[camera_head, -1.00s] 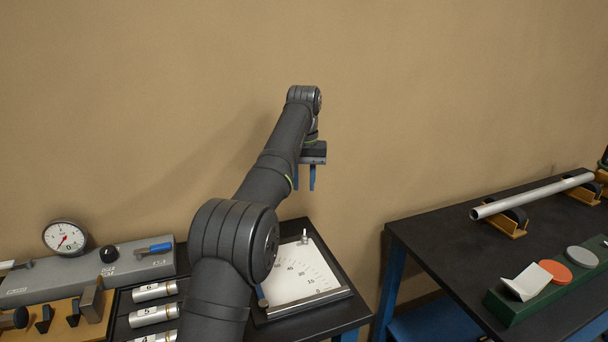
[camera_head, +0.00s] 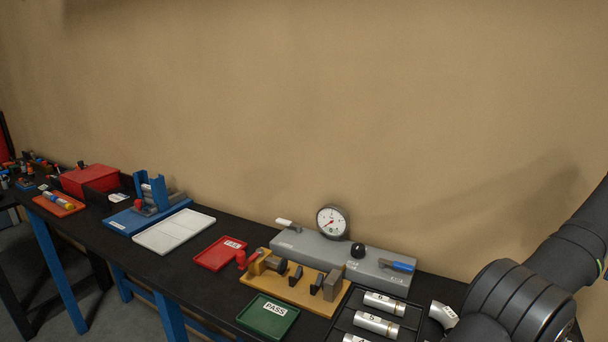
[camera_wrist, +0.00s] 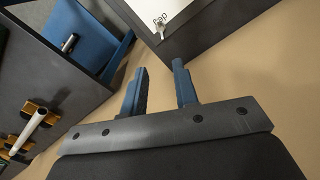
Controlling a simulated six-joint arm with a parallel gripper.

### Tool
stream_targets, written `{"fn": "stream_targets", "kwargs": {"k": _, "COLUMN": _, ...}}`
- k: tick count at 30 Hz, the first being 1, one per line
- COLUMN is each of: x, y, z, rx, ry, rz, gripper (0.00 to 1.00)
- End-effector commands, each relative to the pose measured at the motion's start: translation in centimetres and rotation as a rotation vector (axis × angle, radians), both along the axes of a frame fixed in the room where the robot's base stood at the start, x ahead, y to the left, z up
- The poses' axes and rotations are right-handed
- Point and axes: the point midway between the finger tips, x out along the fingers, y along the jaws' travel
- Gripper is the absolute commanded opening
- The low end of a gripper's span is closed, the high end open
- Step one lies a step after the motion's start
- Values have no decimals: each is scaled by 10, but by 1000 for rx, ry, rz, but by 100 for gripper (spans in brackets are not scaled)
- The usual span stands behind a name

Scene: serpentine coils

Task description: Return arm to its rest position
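My gripper (camera_wrist: 158,85) shows in the wrist view with its two blue fingers apart and nothing between them. It hangs in free air, clear of the dark table edge (camera_wrist: 185,42) and the white angle board (camera_wrist: 172,10) above it in the picture. In the head view my dark arm enters at the lower right, and its gripper end is outside the picture.
In the head view a long black bench (camera_head: 110,238) carries a grey gauge block (camera_head: 345,258), a red FAIL tray (camera_head: 218,254), a green PASS tray (camera_head: 268,316) and numbered cylinders (camera_head: 376,324). The wrist view shows a pipe on supports (camera_wrist: 30,130). The wall behind is bare.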

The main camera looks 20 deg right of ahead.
Motion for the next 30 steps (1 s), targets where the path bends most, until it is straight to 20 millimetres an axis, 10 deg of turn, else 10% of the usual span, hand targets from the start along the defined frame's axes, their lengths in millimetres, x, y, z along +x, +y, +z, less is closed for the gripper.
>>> {"fn": "stream_targets", "kwargs": {"k": 13, "x": 0, "y": 1, "z": -36, "rx": 3, "ry": 1, "rz": 0, "gripper": 27}}
{"fn": "stream_targets", "kwargs": {"k": 30, "x": 0, "y": 0, "z": -142, "rx": 6, "ry": 1, "rz": 0, "gripper": 27}}
